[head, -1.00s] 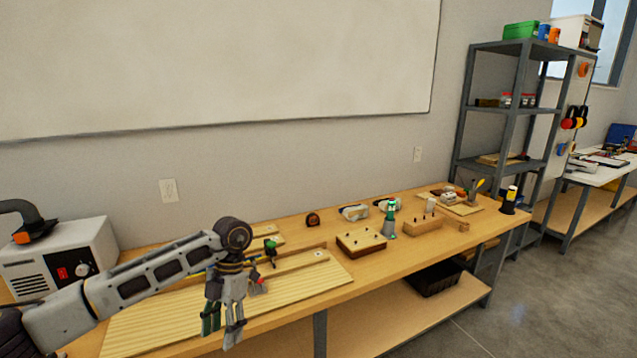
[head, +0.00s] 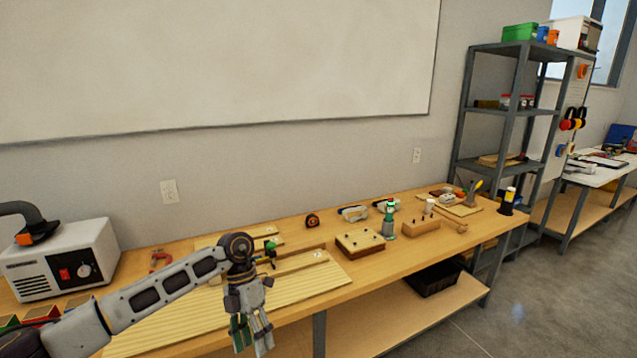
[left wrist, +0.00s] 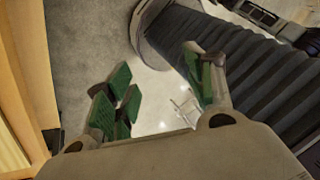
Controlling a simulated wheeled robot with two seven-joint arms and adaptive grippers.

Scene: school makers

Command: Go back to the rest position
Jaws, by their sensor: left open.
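My left gripper (head: 252,333) hangs fingers down in front of the workbench (head: 420,245), near its front edge. It is open, with nothing between its fingers. In the left wrist view its green-padded fingers (left wrist: 160,95) are spread apart over the grey floor, with the bench edge on the left. My right gripper does not show in either view.
Ribbed wooden boards (head: 170,318) lie under and behind my left arm. A grey machine (head: 62,262) stands at the left. A wooden block with pegs (head: 360,243), a green-topped bottle (head: 389,220) and a tape measure (head: 312,220) stand further right. A shelf (head: 500,110) rises beyond the bench.

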